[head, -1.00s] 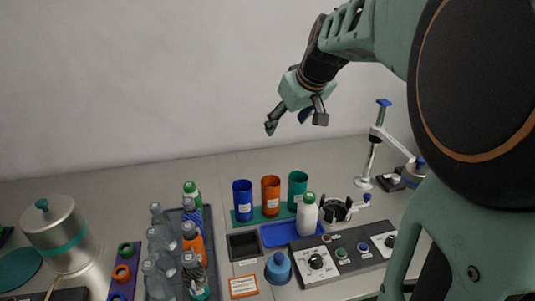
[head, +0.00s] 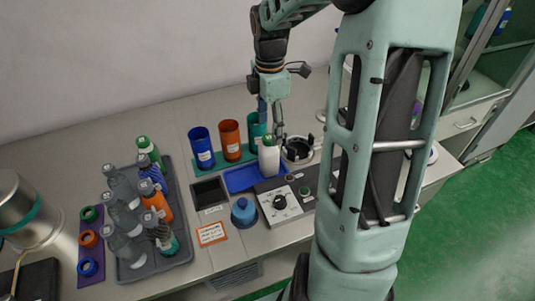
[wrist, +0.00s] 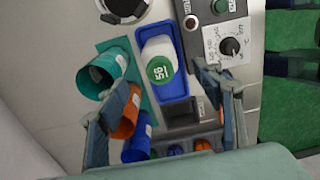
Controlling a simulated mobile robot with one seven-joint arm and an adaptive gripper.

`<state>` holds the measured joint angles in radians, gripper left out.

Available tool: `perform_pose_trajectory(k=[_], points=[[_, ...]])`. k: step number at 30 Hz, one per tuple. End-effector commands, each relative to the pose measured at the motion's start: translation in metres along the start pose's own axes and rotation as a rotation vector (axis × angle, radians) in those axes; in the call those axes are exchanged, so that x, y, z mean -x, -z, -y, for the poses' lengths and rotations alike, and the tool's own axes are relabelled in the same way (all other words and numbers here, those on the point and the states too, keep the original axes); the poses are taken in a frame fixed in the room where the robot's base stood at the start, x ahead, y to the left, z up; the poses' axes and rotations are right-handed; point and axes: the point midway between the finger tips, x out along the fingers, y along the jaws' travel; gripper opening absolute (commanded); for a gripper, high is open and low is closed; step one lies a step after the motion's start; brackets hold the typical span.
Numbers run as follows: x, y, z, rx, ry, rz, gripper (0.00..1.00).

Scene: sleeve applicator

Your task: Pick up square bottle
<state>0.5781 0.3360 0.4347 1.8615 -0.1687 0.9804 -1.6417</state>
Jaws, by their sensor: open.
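A white bottle with a green cap (head: 269,161) stands upright in a blue tray (head: 240,180). From its outline I cannot tell whether it is square. In the wrist view, the white bottle (wrist: 157,48) shows its green cap, marked "56", between my fingers. My gripper (head: 271,125) is above and just behind the bottle, pointing down, with its fingers spread. In the wrist view my open gripper (wrist: 162,80) holds nothing, and its fingers appear either side of the bottle. In the head view, the bottle's upper end is close to a fingertip; I cannot tell whether they touch.
Blue (head: 201,148), orange (head: 230,141) and teal (head: 257,131) cups stand close to the bottle. A grey tray (head: 166,262) of several bottles stands at the left.

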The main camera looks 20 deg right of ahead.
Motion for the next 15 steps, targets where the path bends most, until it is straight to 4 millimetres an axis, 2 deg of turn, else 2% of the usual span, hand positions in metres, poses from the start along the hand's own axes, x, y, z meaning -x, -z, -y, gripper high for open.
perform_pose_trajectory(k=[1,6,15], points=[[-0.011,0.001,0.001,0.001,0.005,-0.003,0.61],[-0.037,0.001,0.001,-0.001,0.003,-0.002,0.61],[-0.065,0.002,0.0,-0.002,0.002,-0.002,0.61]])
